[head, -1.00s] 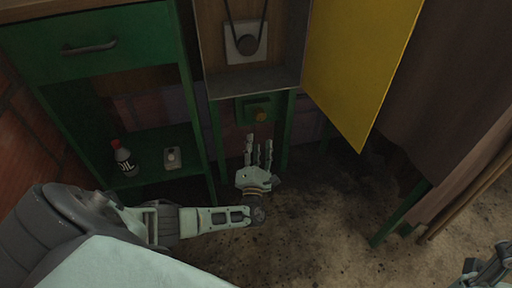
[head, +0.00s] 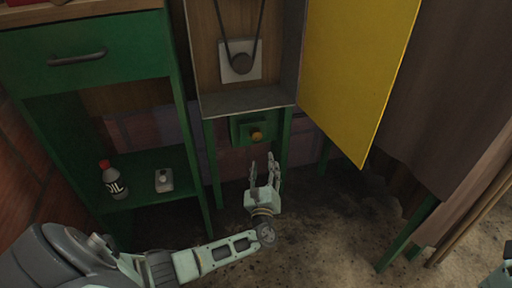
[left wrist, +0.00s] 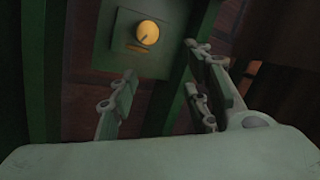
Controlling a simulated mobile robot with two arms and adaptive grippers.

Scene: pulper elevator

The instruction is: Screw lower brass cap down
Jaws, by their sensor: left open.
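The lower brass cap (head: 257,135) is a small round yellow knob on a green box (head: 240,128) under the open cabinet. In the left wrist view the brass cap (left wrist: 147,32) shows face-on with a dark mark on it, above and beyond the fingers. My left gripper (head: 263,167) is open and empty, just below and in front of the cap, fingers pointing up toward it and apart from it. The left wrist view shows its fingers (left wrist: 165,95) spread with a wide gap. Only a small part of my right arm (head: 500,270) shows at the lower right edge, with its fingers out of frame.
The open cabinet (head: 245,100) holds a belt and pulley (head: 241,63). Its yellow door (head: 358,75) hangs open to the right. A green shelf unit (head: 150,204) at left holds an oil bottle (head: 114,181) and a small grey device (head: 164,181). The floor at centre right is clear.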

